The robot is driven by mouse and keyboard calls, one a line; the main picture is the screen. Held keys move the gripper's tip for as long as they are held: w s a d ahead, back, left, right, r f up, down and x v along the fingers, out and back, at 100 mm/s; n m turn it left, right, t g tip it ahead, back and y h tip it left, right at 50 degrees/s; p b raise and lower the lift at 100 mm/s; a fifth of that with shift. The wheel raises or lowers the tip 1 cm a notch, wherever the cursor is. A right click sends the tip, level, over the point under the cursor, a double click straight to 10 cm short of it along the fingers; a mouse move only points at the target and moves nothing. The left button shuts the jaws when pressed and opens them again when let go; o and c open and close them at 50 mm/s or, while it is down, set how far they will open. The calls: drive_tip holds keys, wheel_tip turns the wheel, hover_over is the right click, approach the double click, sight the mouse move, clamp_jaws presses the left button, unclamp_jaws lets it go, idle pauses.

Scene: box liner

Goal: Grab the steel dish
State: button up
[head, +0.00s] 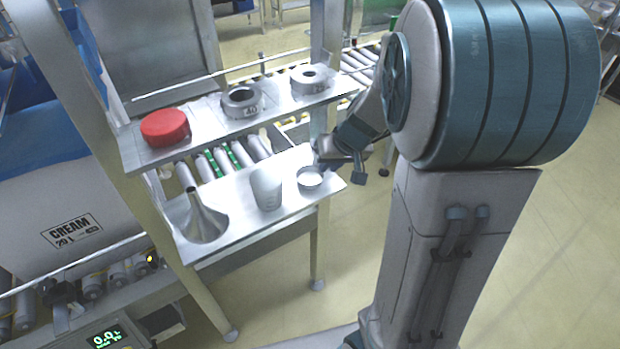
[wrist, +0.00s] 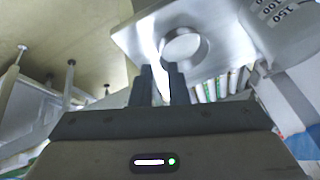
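The steel dish (head: 310,178) is a small round metal dish on the lower shelf, near its right end. In the wrist view the dish (wrist: 184,46) shows just beyond the fingertips, mostly above the right finger. My gripper (wrist: 161,68) has its two fingers apart with a narrow gap between them. In the head view my gripper (head: 325,162) is close beside the dish, at its upper right, and partly hides that side. I cannot tell whether a finger touches the rim.
On the lower shelf (head: 240,196), a white beaker (head: 267,188) stands left of the dish, and a steel funnel (head: 203,218) farther left. The upper shelf holds a red lid (head: 165,128) and two grey rings (head: 241,102) (head: 309,79). A roller conveyor (head: 258,147) runs behind.

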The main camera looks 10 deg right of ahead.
sight(324, 180)
drive_tip(key=x, duration=0.4)
drive_tip(key=shift+w+a, duration=0.1)
drive_tip(key=shift+w, duration=0.15)
clamp_jaws()
drive_tip(key=shift+r, duration=0.1)
